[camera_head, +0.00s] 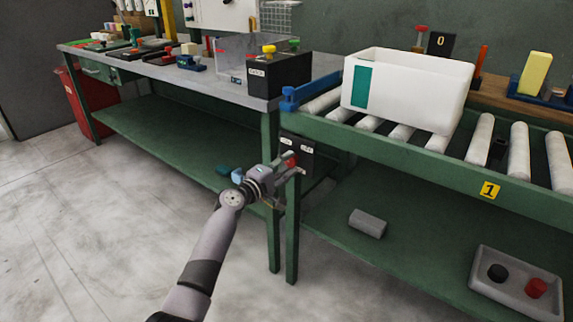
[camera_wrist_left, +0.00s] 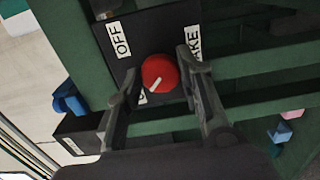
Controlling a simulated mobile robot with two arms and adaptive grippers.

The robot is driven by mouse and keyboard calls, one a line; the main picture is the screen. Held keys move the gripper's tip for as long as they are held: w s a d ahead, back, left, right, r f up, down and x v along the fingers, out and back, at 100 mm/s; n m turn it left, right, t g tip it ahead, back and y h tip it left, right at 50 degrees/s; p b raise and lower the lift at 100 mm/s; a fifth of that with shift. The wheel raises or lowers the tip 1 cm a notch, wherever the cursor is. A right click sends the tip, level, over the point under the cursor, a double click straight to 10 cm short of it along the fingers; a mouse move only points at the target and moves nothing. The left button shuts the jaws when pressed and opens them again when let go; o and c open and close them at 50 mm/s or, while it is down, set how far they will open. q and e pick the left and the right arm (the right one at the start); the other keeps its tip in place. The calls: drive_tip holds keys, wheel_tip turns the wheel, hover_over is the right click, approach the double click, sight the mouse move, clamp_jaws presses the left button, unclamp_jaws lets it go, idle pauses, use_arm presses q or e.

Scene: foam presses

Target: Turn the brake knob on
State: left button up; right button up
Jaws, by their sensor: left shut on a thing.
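The red round brake knob (camera_wrist_left: 160,73) sits on a black panel (camera_wrist_left: 183,20) fixed to the green frame. In the wrist view its white pointer line slants down and left, towards a label mostly hidden by a finger. The OFF label (camera_wrist_left: 120,40) is up and left of the knob, and a partly covered BRAKE label (camera_wrist_left: 193,43) is to its right. My left gripper (camera_wrist_left: 158,82) is shut on the knob, one finger on each side. In the head view the gripper (camera_head: 287,168) reaches the knob (camera_head: 291,160) below the conveyor's left end. My right gripper is not in view.
A white bin (camera_head: 420,92) stands on the roller conveyor above right of the knob. A green table leg (camera_head: 292,235) runs below the panel. A black box with a yellow knob (camera_head: 280,75) stands on the workbench. The lower shelf (camera_head: 330,225) holds a grey block (camera_head: 367,223).

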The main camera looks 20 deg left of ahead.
use_arm(q)
drive_tip(key=o, duration=1.2)
drive_tip(key=shift+c, duration=0.2)
drive_tip(key=shift+s, duration=0.1)
drive_tip(key=v, duration=1.2)
